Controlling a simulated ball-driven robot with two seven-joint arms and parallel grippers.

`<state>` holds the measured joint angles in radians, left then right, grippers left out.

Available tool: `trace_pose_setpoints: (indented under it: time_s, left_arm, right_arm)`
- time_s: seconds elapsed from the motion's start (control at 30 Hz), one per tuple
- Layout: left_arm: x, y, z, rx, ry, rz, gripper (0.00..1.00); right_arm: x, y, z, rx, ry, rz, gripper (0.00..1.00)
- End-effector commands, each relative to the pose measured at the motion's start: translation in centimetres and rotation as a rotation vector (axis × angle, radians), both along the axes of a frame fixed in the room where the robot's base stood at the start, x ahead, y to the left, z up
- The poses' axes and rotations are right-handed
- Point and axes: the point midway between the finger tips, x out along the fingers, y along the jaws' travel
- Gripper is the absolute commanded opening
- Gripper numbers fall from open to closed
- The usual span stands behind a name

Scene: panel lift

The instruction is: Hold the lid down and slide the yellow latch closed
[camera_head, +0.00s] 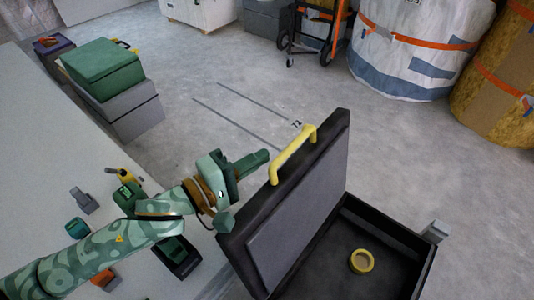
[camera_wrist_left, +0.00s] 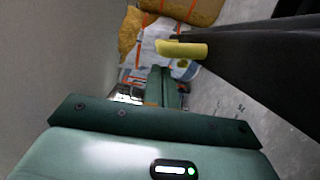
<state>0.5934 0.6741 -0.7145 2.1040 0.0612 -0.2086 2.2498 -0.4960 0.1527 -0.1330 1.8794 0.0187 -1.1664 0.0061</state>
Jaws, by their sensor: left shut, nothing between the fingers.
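A dark case (camera_head: 395,238) stands open at the lower right in the head view. Its lid (camera_head: 318,190) is raised and tilted, with a grey inner panel. A yellow handle-like bar (camera_head: 293,156) is fixed on the lid's upper edge; I cannot make out a separate yellow latch. My left gripper (camera_head: 264,157) is shut and empty, just left of the lid and close to the bar. In the left wrist view the lid (camera_wrist_left: 262,62) is at the right, with the yellow bar (camera_wrist_left: 182,49) beyond the fingers. My right gripper is not in view.
A yellow tape roll (camera_head: 361,261) lies inside the case. A pale bench (camera_head: 45,160) at the left holds small tools, including a yellow-and-green drill (camera_head: 127,190). Green and grey boxes (camera_head: 105,70) stand behind. Wrapped rolls (camera_head: 420,45) and a hand truck (camera_head: 315,25) stand beyond open floor.

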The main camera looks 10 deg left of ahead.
Motion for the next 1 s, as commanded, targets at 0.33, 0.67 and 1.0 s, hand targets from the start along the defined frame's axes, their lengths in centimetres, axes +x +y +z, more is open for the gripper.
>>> trace_pose_setpoints:
  time_s: [0.33, 0.67, 1.0]
  left_arm:
    - [1.8, -1.7, -0.1, 0.001, 0.001, 0.000, 0.00]
    - [1.9, -1.8, 0.0, 0.001, 0.000, 0.000, 0.00]
    - [1.7, -2.0, 0.5, 0.016, -0.012, 0.001, 0.00]
  right_arm:
    - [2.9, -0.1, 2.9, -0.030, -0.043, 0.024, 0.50]
    - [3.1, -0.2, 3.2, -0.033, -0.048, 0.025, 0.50]
    - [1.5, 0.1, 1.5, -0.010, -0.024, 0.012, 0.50]
